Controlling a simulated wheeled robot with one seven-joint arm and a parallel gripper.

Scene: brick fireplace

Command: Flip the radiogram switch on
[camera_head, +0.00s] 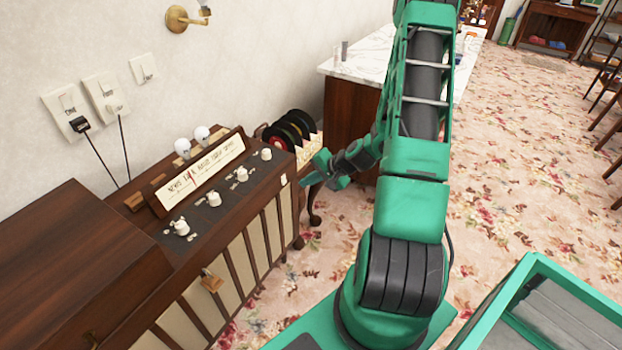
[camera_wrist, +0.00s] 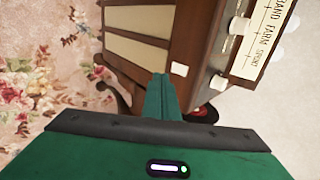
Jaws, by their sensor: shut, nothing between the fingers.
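The radiogram (camera_head: 240,240) is a dark wooden cabinet at the left in the head view, with a lettered dial strip, several cream knobs and a pale slatted front. A small white switch (camera_head: 283,180) sits on its front near the right end. The switch also shows in the wrist view (camera_wrist: 179,69), just right of my fingertips; I cannot tell which way it is set. My gripper (camera_head: 308,179) is shut and empty, close to the radiogram's right end. Its green fingers (camera_wrist: 160,79) point at the cabinet in the wrist view. I cannot tell whether they touch it.
Wall switches (camera_head: 107,97) with two plugged cords are above the radiogram. A rack of dark records (camera_head: 288,130) stands beyond its right end. A marble-topped cabinet (camera_head: 352,65) is behind my arm. Flowered carpet (camera_head: 530,150) lies open to the right.

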